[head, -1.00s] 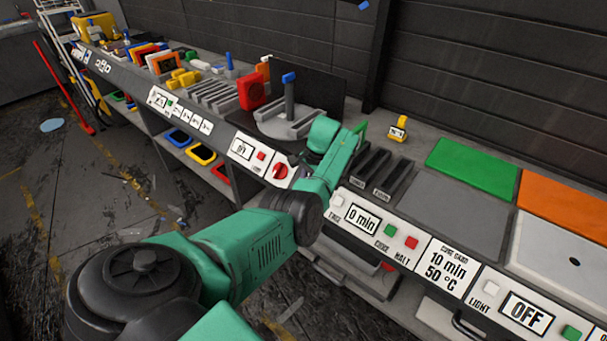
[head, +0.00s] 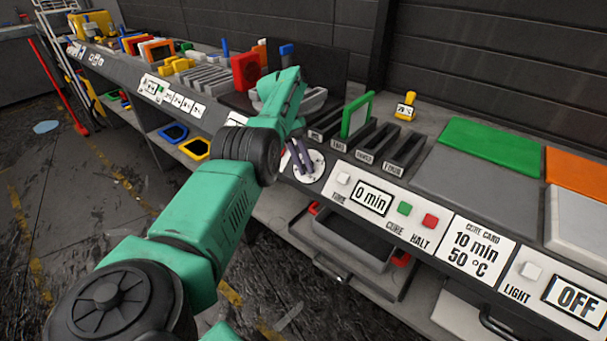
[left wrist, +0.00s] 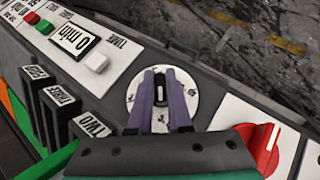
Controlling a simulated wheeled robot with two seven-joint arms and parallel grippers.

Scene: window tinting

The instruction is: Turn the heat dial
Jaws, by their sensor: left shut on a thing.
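A round pale dial plate (head: 314,169) with marks sits on the slanted front panel of the bench, left of the time display. It also shows in the left wrist view (left wrist: 190,97) with a dark upright knob (left wrist: 160,91) at its middle. My left gripper (head: 299,153) is at this dial. In the left wrist view its two purple fingers (left wrist: 160,74) lie on either side of the knob and are shut on it. A second dial, red on white (left wrist: 262,146), stands to the right. My right gripper is out of view.
A white button (head: 343,179) and the "0 min" display (head: 371,197) are beside the dial. Labelled slots (head: 372,140) stand behind, one with a green frame (head: 355,113). A red block (head: 246,72) is near my forearm. An open drawer (head: 345,245) is below.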

